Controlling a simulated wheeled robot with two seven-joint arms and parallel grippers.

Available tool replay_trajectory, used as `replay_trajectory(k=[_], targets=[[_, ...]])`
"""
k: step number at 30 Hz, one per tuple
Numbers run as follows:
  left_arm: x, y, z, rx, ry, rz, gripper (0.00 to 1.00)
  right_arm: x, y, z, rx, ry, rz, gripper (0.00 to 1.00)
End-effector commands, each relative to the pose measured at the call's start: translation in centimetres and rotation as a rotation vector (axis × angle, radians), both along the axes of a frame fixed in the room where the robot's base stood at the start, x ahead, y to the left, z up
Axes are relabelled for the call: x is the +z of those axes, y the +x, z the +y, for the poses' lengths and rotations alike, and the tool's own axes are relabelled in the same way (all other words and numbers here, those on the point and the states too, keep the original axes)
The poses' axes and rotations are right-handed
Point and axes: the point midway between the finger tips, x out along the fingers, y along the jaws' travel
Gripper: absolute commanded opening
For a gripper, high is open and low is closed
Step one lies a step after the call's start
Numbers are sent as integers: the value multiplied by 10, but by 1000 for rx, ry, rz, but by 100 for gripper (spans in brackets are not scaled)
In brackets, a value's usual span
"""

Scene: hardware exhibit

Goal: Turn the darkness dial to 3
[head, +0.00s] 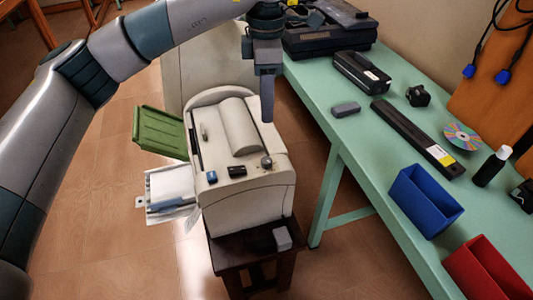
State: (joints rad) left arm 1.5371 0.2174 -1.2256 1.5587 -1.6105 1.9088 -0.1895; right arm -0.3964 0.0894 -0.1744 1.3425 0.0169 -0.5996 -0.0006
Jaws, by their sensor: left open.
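A cream-coloured machine (250,195) stands on a dark wooden stool (228,251). A small round grey knob (267,162), which looks like the darkness dial, sits at the right of its top front. Its markings and setting are too small to read. My left gripper (267,119) points down above the machine's right side, behind the knob in the picture and apart from it. It is open and empty; its fingers overlap from this angle. My right gripper is not in view.
On the machine's top are a blue button (212,177), a black switch (237,171) and a raised rounded cover (239,127). A green tray (160,133) sticks out left. A green table (375,165) at right holds a blue bin (424,202), a red bin (480,272) and several devices.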

Motion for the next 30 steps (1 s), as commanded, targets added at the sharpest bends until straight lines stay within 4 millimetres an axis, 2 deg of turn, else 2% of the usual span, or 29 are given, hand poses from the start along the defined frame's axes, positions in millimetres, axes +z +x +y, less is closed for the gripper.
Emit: replay_trajectory(k=[5, 11, 30], targets=[[-10, 0, 0, 0, 1, 1, 42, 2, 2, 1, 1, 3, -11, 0], [-35, 0, 0, 0, 1, 3, 42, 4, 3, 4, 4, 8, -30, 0], [-146, -1, 0, 0, 0, 3, 42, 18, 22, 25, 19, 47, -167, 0]])
